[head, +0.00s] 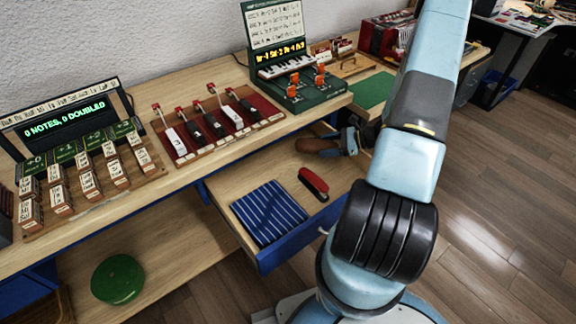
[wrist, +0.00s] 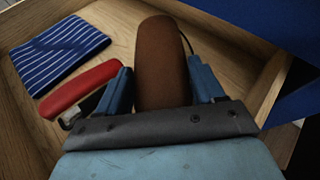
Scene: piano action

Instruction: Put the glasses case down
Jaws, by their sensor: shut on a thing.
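The glasses case (wrist: 160,60) is brown, long and rounded at its end. My gripper (wrist: 160,88) is shut on it, with one blue finger on each side. In the wrist view the case points away from the gripper over the open drawer's floor. In the head view the brown case (head: 318,146) shows at the drawer's back right, with my gripper (head: 345,142) at its right end. I cannot tell whether the case touches the drawer floor. Its near end is hidden by the gripper.
The open wooden drawer (head: 240,191) also holds a blue striped cloth (head: 268,212) and a red stapler (head: 313,184), both left of the case in the wrist view. The bench top (head: 200,190) above carries piano action models. A green round tin (head: 117,279) sits on the lower shelf.

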